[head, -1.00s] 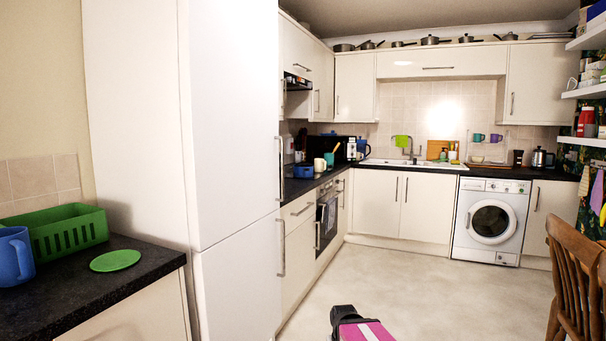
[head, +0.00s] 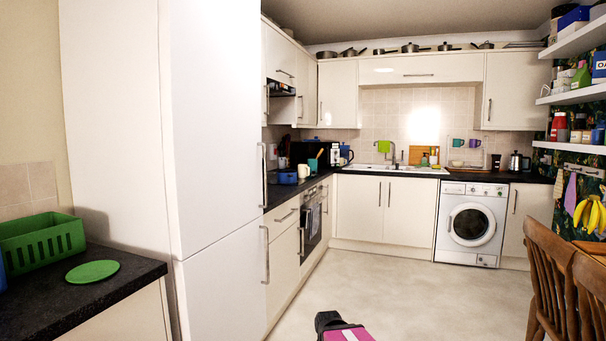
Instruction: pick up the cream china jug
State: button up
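A small cream vessel (head: 303,171), which looks like the cream china jug, stands upright on the dark worktop along the left wall, beyond the tall white cabinet. It is far off and small, so its spout and handle are not clear. A blue pot (head: 287,177) is just left of it. A black and pink part of my own arm shows at the bottom middle, far from the jug. No gripper fingers can be made out.
The tall white cabinet (head: 215,130) stands close on the left, beside a near worktop with a green basket (head: 40,243) and green disc (head: 93,271). Wooden chairs (head: 565,280) stand at right. The pale floor (head: 400,285) between is clear. A washing machine (head: 471,223) is at the back.

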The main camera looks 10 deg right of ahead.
aim_at(304, 170)
jog(key=i+l+z, duration=0.35)
jog(key=i+l, duration=0.15)
jog(key=i, duration=0.2)
jog(key=i+l+z, duration=0.25)
jog(key=i+z, duration=0.15)
jog(key=i, duration=0.35)
jog(key=i+z, duration=0.35)
jog(key=i, duration=2.15)
jog(key=i+l+u, duration=0.1)
jog(key=i+u, duration=0.3)
jog(key=i, duration=0.15)
jog(key=i+l+u, duration=0.4)
jog(key=i, duration=0.15)
jog(key=i+l+u, duration=0.4)
jog(key=i, duration=0.15)
